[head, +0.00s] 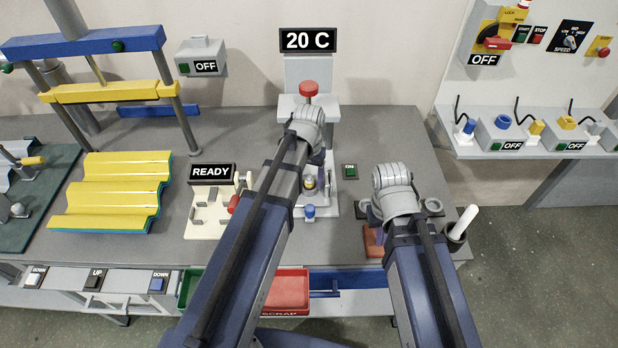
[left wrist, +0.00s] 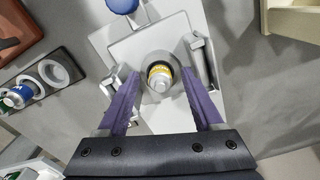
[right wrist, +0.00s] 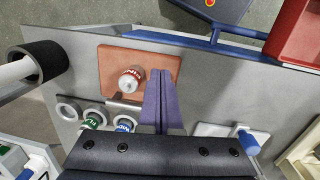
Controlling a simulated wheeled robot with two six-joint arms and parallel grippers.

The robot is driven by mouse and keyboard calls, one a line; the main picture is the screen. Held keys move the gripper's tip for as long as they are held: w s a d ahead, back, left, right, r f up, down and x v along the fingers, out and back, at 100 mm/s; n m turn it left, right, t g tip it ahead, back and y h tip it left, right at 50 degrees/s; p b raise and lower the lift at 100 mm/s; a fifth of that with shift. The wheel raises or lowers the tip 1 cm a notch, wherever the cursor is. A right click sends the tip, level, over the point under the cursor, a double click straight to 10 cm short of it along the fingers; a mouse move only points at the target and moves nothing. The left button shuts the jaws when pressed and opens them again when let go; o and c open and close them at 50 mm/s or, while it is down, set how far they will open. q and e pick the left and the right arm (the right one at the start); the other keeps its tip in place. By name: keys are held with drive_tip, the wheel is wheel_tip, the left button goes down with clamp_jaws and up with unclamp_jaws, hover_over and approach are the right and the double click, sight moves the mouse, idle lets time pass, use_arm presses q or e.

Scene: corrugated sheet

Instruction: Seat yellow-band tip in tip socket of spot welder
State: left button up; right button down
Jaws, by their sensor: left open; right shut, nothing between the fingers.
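The yellow-band tip (left wrist: 159,78) stands upright inside the dark round tip socket (left wrist: 148,60) of the spot welder, seen from above in the left wrist view. In the head view, the tip (head: 309,183) shows on the welder's grey base (head: 326,211). My left gripper (left wrist: 160,82) is open, its purple fingers on either side of the tip and socket, apart from the tip. My left arm hides part of the welder (head: 308,88) in the head view. My right gripper (right wrist: 158,75) is shut and empty, beside a red-band tip (right wrist: 131,76) at a brown pad (right wrist: 108,60).
A cup with a white rod (head: 457,228) stands at the right table edge. A READY fixture (head: 212,203) is left of the welder. A red scrap bin (head: 287,290) is in front.

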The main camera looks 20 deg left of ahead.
sight(309, 178)
use_arm(q)
wheel_tip(309, 178, up, 7)
drive_tip(key=p, duration=0.6)
drive_tip(key=shift+r+p, duration=0.1)
drive_tip(key=shift+p, duration=0.2)
drive_tip(key=s+d+m+y, duration=0.1)
drive_tip(key=s+d+m, duration=0.2)
drive_tip(key=s+d, duration=0.7)
drive_tip(key=s, duration=0.4)
drive_tip(key=shift+d, duration=0.25)
